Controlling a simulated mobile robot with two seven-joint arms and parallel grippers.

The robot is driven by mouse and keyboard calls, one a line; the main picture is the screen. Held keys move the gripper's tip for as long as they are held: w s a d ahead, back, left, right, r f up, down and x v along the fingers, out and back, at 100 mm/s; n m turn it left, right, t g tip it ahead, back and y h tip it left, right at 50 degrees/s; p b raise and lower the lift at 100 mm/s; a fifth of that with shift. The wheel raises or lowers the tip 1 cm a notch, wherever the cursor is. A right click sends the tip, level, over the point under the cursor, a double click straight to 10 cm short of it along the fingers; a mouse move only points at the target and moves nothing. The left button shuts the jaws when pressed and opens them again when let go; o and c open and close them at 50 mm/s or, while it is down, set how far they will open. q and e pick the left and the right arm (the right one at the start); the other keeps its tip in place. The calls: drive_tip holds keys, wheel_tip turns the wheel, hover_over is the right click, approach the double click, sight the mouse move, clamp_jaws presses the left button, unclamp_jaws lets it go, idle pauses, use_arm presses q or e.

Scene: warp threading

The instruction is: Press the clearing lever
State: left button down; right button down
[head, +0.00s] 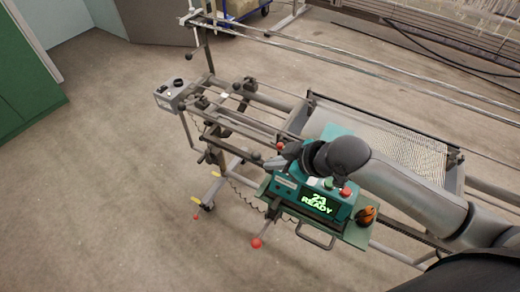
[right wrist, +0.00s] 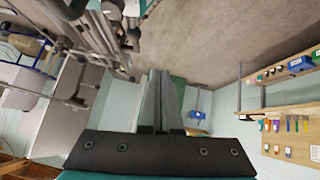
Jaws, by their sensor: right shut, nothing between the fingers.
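The teal machine (head: 285,186) shows "23 READY" in green on its display (head: 316,204). A lever with a red ball knob (head: 256,243) sticks out below its front. Another small red knob (head: 280,146) shows at its upper left, close to my right gripper; I cannot tell which is the clearing lever. My right gripper (head: 272,163) is over the machine's upper left end, its fingers small and dark there. In the right wrist view its fingers (right wrist: 155,100) are together with nothing between them. I cannot tell whether they touch the knob. My left gripper is out of view.
A red button (head: 346,192) and an orange-and-black item (head: 366,215) are at the machine's right. A metal frame with rails (head: 240,100) and a threaded mesh (head: 400,135) lies behind. A grey control box (head: 172,94) stands left. The floor (head: 100,190) at left is clear.

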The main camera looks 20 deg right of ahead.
drive_tip(key=shift+t, duration=0.4)
drive_tip(key=w+d+r, duration=0.1)
drive_tip(key=w, duration=0.1)
drive_tip(key=w+d+r, duration=0.1)
drive_tip(key=d, duration=0.1)
drive_tip(key=shift+w+d+r, duration=0.1)
drive_tip(key=shift+w+d, duration=0.05)
drive_tip(key=shift+w, duration=0.2)
drive_tip(key=b, duration=0.1)
hover_over(264, 161)
drive_tip(key=a, duration=0.1)
wheel_tip(264, 161, down, 10)
drive_tip(key=shift+w+a+f+n, duration=0.1)
drive_tip(key=shift+f+n, duration=0.2)
drive_tip(key=shift+f, duration=0.1)
